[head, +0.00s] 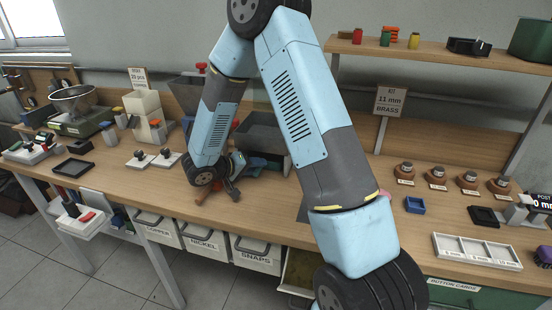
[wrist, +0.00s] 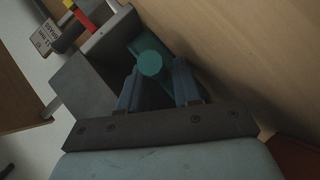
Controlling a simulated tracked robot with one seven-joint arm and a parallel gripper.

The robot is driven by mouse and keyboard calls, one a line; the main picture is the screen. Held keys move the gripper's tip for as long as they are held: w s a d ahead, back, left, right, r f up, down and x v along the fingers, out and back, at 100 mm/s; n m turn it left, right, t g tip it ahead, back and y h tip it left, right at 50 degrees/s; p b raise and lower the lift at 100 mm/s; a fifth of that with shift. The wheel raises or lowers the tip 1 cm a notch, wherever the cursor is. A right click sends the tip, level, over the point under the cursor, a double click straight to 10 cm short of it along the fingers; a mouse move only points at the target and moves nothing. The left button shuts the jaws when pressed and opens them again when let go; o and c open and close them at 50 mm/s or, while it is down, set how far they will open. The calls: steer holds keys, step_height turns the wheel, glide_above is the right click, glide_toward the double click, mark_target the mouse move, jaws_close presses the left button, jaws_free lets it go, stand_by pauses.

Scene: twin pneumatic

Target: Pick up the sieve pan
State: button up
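My gripper (head: 234,180) is low over the middle of the workbench, in front of a dark grey open bin. In the wrist view its two dark blue fingers (wrist: 158,84) stand apart. A teal piece with a round end (wrist: 150,64) lies between and just beyond them, with a dark gap on its right. I cannot tell whether a finger touches it, or whether it is part of the sieve pan. I cannot identify the sieve pan surely.
The grey bin (head: 262,132) stands close behind my gripper and shows in the wrist view (wrist: 108,38). My arm hides the bench centre. A white divided tray (head: 476,250) and small blue box (head: 415,205) are on the right.

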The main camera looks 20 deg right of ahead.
jaws_close()
steer(key=shift+r, duration=0.1)
stand_by(0.5)
